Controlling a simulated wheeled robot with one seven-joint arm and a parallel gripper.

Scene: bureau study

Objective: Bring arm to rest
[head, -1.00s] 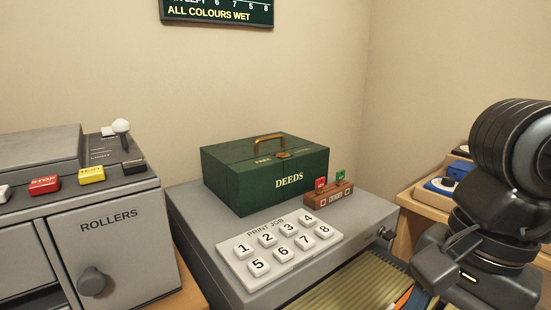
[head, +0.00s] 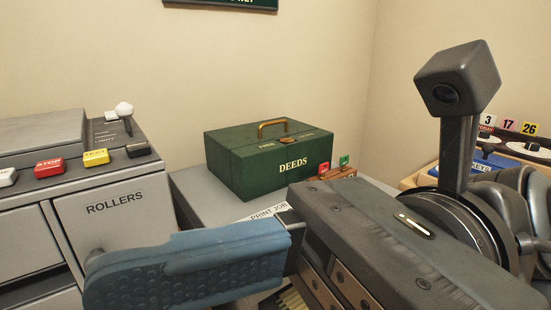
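My gripper (head: 180,272) fills the lower middle and right of the head view, close to the camera. One blue, studded finger reaches left from its grey body. The other finger does not show, so its opening cannot be told. No held thing shows. The gripper hides most of the PRINT JOB keypad (head: 268,213) and the lower part of the grey unit under it.
A green DEEDS box (head: 240,160) with a brass handle stands on the grey unit (head: 190,190). Left is the ROLLERS cabinet (head: 115,230) with red, yellow and black buttons. At right are a blue KEYS tray (head: 475,165) and number cards (head: 508,126).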

